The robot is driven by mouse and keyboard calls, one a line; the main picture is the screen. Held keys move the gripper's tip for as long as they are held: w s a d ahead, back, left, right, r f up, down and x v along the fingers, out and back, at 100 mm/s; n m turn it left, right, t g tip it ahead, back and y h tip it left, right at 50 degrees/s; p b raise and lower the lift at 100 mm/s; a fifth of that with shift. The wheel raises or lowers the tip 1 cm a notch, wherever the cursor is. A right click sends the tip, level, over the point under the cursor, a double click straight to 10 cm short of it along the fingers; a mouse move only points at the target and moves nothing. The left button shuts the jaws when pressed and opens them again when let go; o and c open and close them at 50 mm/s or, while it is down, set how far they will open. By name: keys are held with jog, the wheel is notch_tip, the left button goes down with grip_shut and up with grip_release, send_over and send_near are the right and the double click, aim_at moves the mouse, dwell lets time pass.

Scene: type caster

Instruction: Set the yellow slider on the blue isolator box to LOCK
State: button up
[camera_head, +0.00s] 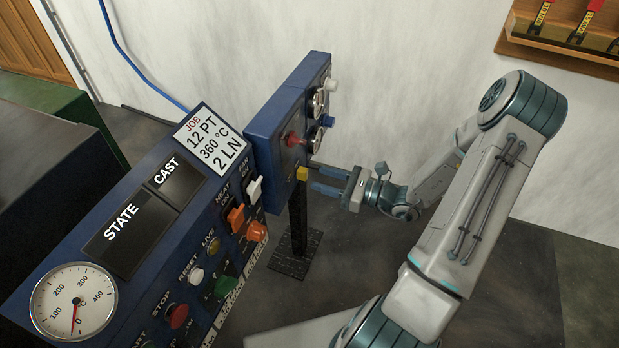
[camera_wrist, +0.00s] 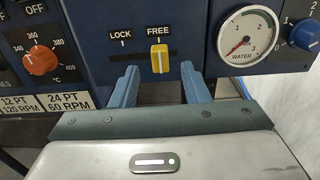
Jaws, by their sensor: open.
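The blue isolator box (camera_head: 262,128) stands on a black post in the head view; its front fills the top of the wrist view (camera_wrist: 200,20). The yellow slider (camera_wrist: 159,58) sits at the right end of a dark horizontal slot, under the FREE label (camera_wrist: 158,30). The LOCK label (camera_wrist: 120,34) is to its left. The slider also shows low on the box in the head view (camera_head: 302,174). My gripper (camera_wrist: 159,67) is open, its two blue fingers either side of the slider with gaps on both sides. Whether the fingertips reach its depth I cannot tell.
An orange dial (camera_wrist: 41,60) is left of the slot. A water gauge (camera_wrist: 246,34) and a blue knob (camera_wrist: 304,33) are to the right. In the head view a large console (camera_head: 130,255) with buttons stands nearer, and a wall rack (camera_head: 560,45) hangs upper right.

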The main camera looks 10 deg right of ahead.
aim_at(307, 174)
jog(key=shift+b+x, duration=0.4)
jog(key=shift+x, duration=1.8)
jog(key=shift+c, duration=0.3)
